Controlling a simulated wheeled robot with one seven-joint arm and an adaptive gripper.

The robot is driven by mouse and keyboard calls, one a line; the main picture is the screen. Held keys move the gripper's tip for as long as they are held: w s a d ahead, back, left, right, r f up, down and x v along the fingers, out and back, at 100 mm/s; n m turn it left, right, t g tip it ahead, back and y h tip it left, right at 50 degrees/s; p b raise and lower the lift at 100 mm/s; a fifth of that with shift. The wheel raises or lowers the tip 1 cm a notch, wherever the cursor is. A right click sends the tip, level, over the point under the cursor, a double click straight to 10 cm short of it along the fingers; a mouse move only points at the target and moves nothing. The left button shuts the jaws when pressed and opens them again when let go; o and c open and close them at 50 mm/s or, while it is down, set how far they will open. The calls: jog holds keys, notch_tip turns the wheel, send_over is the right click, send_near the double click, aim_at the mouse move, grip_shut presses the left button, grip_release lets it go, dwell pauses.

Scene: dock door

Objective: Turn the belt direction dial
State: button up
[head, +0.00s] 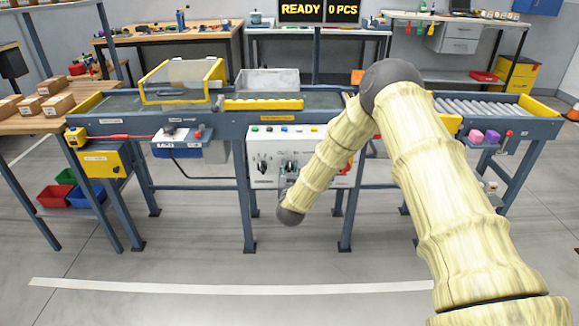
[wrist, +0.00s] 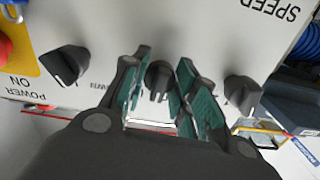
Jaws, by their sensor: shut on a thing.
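The white control panel (head: 262,150) hangs under the front of the conveyor. In the wrist view, upside down, it carries several black dials. My gripper (wrist: 163,66) has its green-padded fingers on both sides of the middle black dial (wrist: 158,78) and is shut on it. The dial's pointer mark faces toward my gripper. Its label is mostly hidden by my fingers, so I cannot read which dial it is. In the head view my gripper (head: 290,176) is small at the panel's lower middle, partly hidden by my arm.
Another black dial (wrist: 63,66) sits to the left in the wrist view and one (wrist: 242,93) to the right, both close to my fingers. A red button (wrist: 5,48) on yellow is at the left edge. The conveyor's legs (head: 247,215) flank the panel; the floor in front is clear.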

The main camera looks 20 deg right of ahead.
jog(key=n+p, duration=0.1)
jog(key=n, duration=0.2)
jog(key=shift+r+n, duration=0.1)
jog(key=shift+n, duration=0.3)
jog(key=shift+n+p, duration=0.5)
jog(key=shift+n, duration=1.2)
jog(key=shift+s+f, duration=0.1)
jog(key=shift+f, duration=0.1)
jog(key=o, duration=0.6)
jog(key=shift+d, duration=0.1)
jog(key=shift+r, duration=0.1)
jog(key=v, duration=1.2)
